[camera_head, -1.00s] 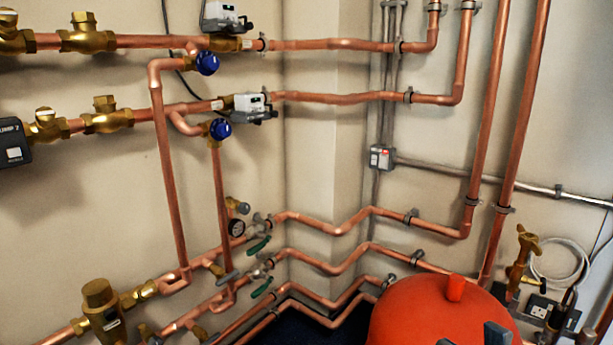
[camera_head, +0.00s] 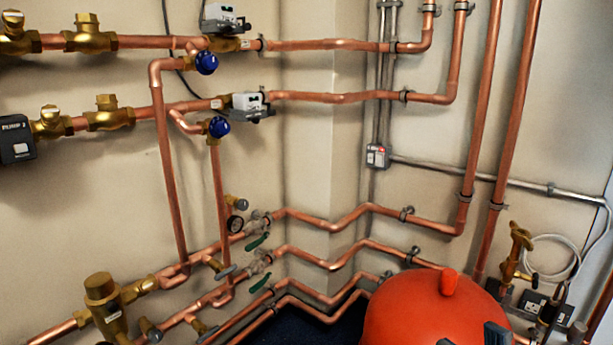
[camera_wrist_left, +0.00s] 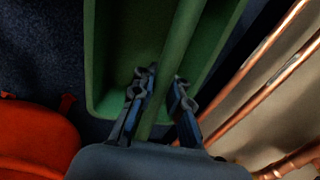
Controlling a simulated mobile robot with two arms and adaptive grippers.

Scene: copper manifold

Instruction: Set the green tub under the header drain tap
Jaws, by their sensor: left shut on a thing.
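The green tub (camera_wrist_left: 113,50) shows in the left wrist view, with a green bar (camera_wrist_left: 183,40) running across it. My left gripper (camera_wrist_left: 164,82) is shut on that bar, one finger on each side. The tub is not visible in the head view. Two dark fingertips of my right gripper (camera_head: 471,338) show at the bottom of the head view, apart, with nothing seen between them. Small taps with lever handles sit on the lower copper pipes, one of them a brass tap with a grey handle (camera_head: 219,268). I cannot tell which is the header drain tap.
A red rounded vessel (camera_head: 425,310) stands at the lower right and also shows in the left wrist view (camera_wrist_left: 35,140). Copper pipes (camera_head: 330,228) run low along both walls into the corner. A brass valve (camera_head: 517,250) and sockets are at right. Dark floor (camera_wrist_left: 40,50) lies beside the tub.

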